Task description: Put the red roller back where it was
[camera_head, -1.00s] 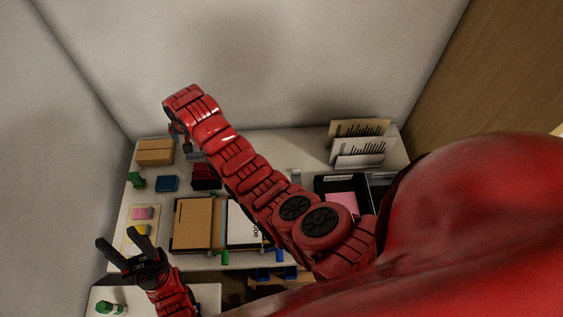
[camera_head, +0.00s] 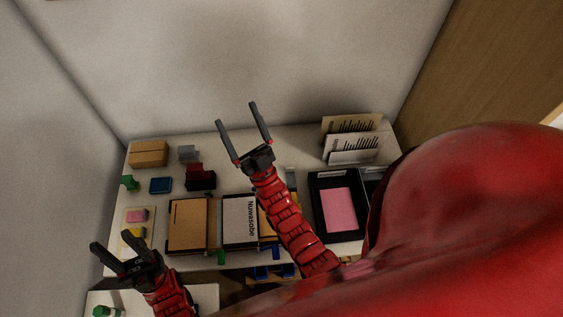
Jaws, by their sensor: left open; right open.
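A dark red object (camera_head: 201,178) stands on the table near the back left, with dark parts around it. It is small and dim, and I cannot tell for certain whether it is the red roller. My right gripper (camera_head: 236,114) is open and empty, its fingers pointing up towards the back wall, to the right of that object in the picture. My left gripper (camera_head: 111,246) is open and empty at the front left, near the table's edge. No other red loose item shows; my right arm and red body hide part of the table's right side.
On the table (camera_head: 285,146) are a cardboard box (camera_head: 148,153), a blue block (camera_head: 160,185), a grey item (camera_head: 189,153), a brown clipboard (camera_head: 187,226), a white labelled binder (camera_head: 239,219), a black tray (camera_head: 322,220) with pink paper, and upright cards (camera_head: 352,147). The back middle is fairly clear.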

